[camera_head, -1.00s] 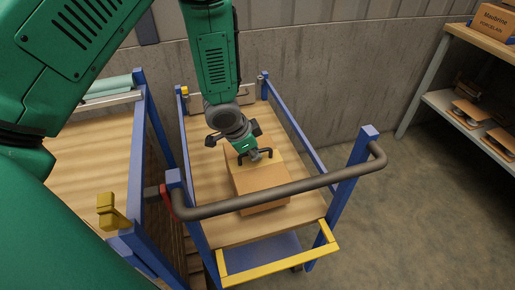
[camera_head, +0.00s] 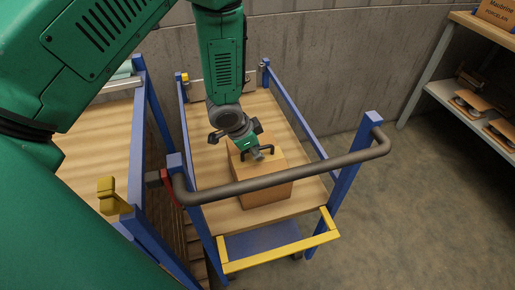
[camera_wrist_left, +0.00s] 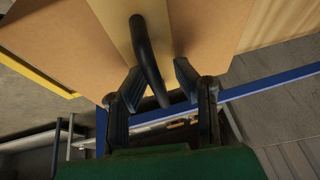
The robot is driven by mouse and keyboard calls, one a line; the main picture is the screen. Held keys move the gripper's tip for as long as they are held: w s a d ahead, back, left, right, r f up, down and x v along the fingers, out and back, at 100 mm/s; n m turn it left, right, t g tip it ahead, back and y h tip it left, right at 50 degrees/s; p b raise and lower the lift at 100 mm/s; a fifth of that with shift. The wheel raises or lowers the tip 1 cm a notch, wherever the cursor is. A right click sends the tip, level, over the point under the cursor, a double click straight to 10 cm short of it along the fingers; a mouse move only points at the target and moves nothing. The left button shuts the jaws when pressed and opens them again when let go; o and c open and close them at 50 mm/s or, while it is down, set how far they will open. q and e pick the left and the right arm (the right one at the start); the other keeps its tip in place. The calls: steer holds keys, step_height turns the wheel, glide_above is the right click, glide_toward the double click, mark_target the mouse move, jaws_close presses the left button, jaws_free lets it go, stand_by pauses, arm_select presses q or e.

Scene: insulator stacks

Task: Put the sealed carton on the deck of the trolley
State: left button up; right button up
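The sealed carton (camera_head: 264,189) is a brown cardboard box with a paler tape strip and a black handle on top. In the head view it sits on the wooden deck (camera_head: 223,220) of the trolley, behind the dark push bar, which partly hides it. My left gripper (camera_head: 260,154) is above the carton's top at the handle. In the left wrist view its two dark fingers (camera_wrist_left: 158,88) are apart, with the black handle (camera_wrist_left: 146,55) passing between them and gaps showing beside it. The carton's tape and cardboard (camera_wrist_left: 205,35) fill the top there. My right gripper is not in view.
The trolley's dark push bar (camera_head: 290,177) and blue posts (camera_head: 357,160) stand near the gripper. A wooden-topped blue-framed table (camera_head: 95,150) is close on the left. A shelf (camera_head: 465,115) with boxes stands at the right. The floor between is clear.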

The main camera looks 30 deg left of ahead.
arm_select(q)
steer(key=shift+r, duration=0.4)
steer(key=p+v, duration=0.2)
steer(key=v, duration=0.9)
steer(key=shift+s+r, duration=0.15)
steer(key=shift+s, duration=0.05)
